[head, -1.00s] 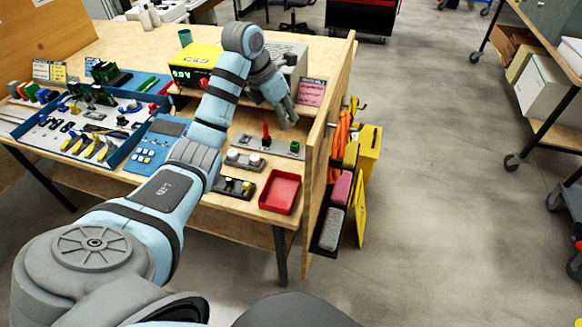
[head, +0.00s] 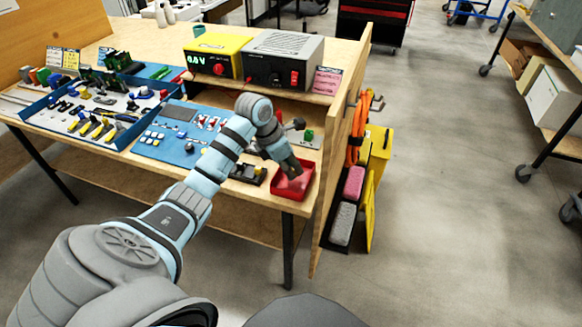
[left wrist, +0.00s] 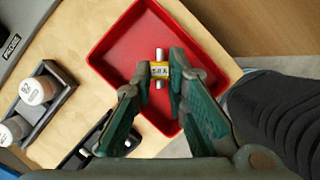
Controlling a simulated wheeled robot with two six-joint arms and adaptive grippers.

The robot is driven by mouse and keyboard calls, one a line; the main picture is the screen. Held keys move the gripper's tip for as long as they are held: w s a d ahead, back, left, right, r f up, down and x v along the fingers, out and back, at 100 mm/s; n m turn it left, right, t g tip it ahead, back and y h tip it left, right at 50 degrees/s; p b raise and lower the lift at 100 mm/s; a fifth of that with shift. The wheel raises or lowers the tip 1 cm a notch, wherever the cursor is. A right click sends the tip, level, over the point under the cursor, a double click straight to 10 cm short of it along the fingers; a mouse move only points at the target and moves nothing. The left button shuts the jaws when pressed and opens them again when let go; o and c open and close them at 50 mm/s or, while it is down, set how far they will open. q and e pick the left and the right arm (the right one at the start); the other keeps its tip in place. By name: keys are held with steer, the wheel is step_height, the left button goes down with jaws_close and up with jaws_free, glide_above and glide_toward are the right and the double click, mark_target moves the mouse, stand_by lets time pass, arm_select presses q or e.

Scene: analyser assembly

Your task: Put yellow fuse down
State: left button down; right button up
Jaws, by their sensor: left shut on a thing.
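The yellow fuse (left wrist: 160,71) is small, with silver end caps and a yellow band with dark print. In the left wrist view it is between the fingertips of my left gripper (left wrist: 160,80), which is shut on it. It lies over the floor of the red tray (left wrist: 107,50); I cannot tell whether it touches the tray. In the head view my left gripper (head: 293,176) reaches down over the red tray (head: 308,190) at the bench's front right corner, and the fuse is too small to make out. My right gripper is not in view.
A dark holder (head: 246,173) stands left of the tray, and a grey block with white-topped knobs (left wrist: 36,92) is farther left. A wooden side panel (head: 338,140) rises right of the tray. A yellow and black power supply (head: 217,58) stands on the shelf behind.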

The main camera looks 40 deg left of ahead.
arm_select(q)
steer(key=shift+w, duration=0.2)
steer(key=shift+s+f+b, duration=0.1)
steer(key=shift+f+b, duration=0.3)
steer(key=shift+f, duration=0.25)
steer(key=c, duration=1.6)
jaws_free()
steer(key=shift+r, duration=0.1)
steer(key=shift+r+p, duration=0.4)
steer(key=p+v, duration=0.2)
steer(key=v, duration=1)
steer(key=shift+r, duration=0.25)
